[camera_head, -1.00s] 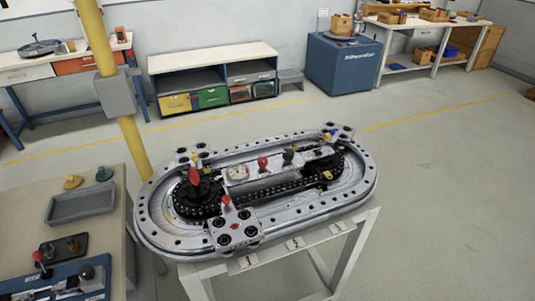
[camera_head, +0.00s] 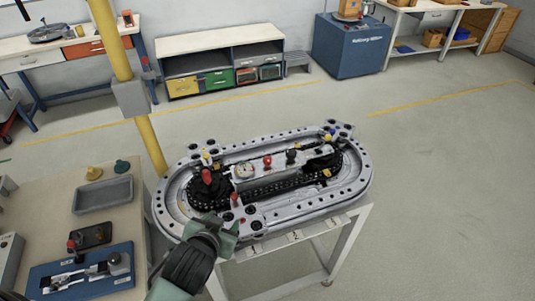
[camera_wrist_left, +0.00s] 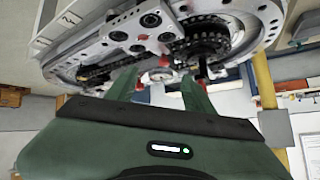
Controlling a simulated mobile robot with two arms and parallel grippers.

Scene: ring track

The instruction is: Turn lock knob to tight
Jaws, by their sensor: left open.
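The oval ring track (camera_head: 362,190) stands on a white-framed stand. Several knobs rise from it: a red one (camera_head: 207,176) over the left wheel, a red one (camera_head: 234,196) by the front carriage plate, a red one (camera_head: 267,161) mid-track and a black one (camera_head: 291,156). I cannot tell which is the lock knob. My left gripper (camera_head: 222,227) is at the track's front left edge, near the carriage plate. No held object shows. My right gripper is out of view.
A workbench at left holds a grey tray (camera_head: 76,207) and a blue fixture (camera_head: 40,280). A yellow post (camera_head: 150,146) stands behind the track's left end. The floor right of the track is clear.

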